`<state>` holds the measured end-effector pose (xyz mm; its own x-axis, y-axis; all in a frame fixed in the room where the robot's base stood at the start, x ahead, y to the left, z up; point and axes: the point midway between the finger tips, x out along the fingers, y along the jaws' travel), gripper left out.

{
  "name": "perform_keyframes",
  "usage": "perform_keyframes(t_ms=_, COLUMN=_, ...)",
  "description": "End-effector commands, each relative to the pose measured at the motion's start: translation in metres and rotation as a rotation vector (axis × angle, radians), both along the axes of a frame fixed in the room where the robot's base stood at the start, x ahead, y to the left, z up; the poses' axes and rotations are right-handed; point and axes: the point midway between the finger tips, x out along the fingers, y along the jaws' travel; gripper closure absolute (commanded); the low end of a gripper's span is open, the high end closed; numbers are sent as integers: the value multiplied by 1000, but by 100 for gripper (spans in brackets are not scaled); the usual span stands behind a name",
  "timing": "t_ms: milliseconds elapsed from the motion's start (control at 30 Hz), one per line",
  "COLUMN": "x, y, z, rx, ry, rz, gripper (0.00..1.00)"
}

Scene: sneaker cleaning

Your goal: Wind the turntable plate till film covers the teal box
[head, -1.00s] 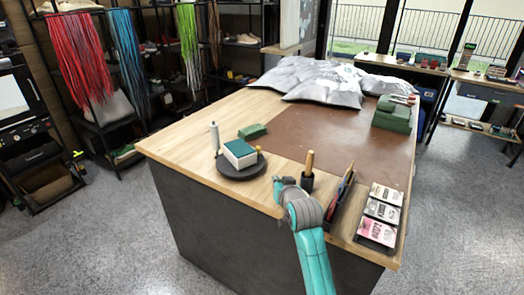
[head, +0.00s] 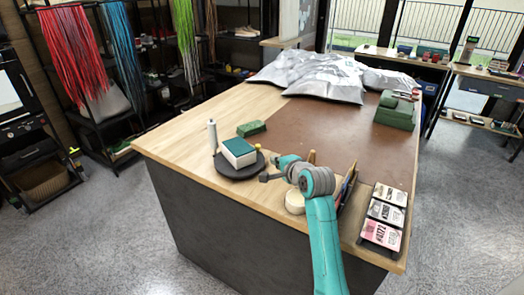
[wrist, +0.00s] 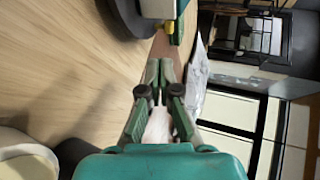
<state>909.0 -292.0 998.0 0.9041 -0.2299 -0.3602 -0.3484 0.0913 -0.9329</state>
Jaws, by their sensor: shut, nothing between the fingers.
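The teal-topped white box (head: 239,150) sits on the dark round turntable plate (head: 226,172) near the table's left front. A small yellow knob (head: 258,147) stands at the plate's right edge. A slim white upright roll (head: 212,135), possibly the film, stands behind the plate at left; I see no film around the box's visible sides. My gripper (head: 265,178) is low, just right of the plate; contact cannot be told. In the wrist view its fingers (wrist: 166,75) are shut and empty, with the plate (wrist: 125,18) and yellow knob (wrist: 168,27) ahead.
A pale round object (head: 295,202) stands by my arm at the front edge. A green block (head: 251,128) lies behind the plate. A card tray (head: 383,216) is at right. Silver bags (head: 310,75) and a green case (head: 395,110) are farther back. The brown mat (head: 330,130) is mostly clear.

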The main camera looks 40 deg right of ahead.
Motion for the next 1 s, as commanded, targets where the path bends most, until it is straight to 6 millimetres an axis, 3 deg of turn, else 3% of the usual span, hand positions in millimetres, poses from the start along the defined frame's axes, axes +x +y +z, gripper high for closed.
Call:
perform_keyframes(t_ms=400, x=71, y=-17, z=-29, rx=-1, ry=3, rz=2, gripper=100)
perform_keyframes(t_ms=600, x=97, y=-24, z=-29, rx=-2, ry=0, rz=1, gripper=100)
perform_keyframes(t_ms=1000, x=109, y=-28, z=-31, rx=-3, ry=1, rz=1, gripper=100)
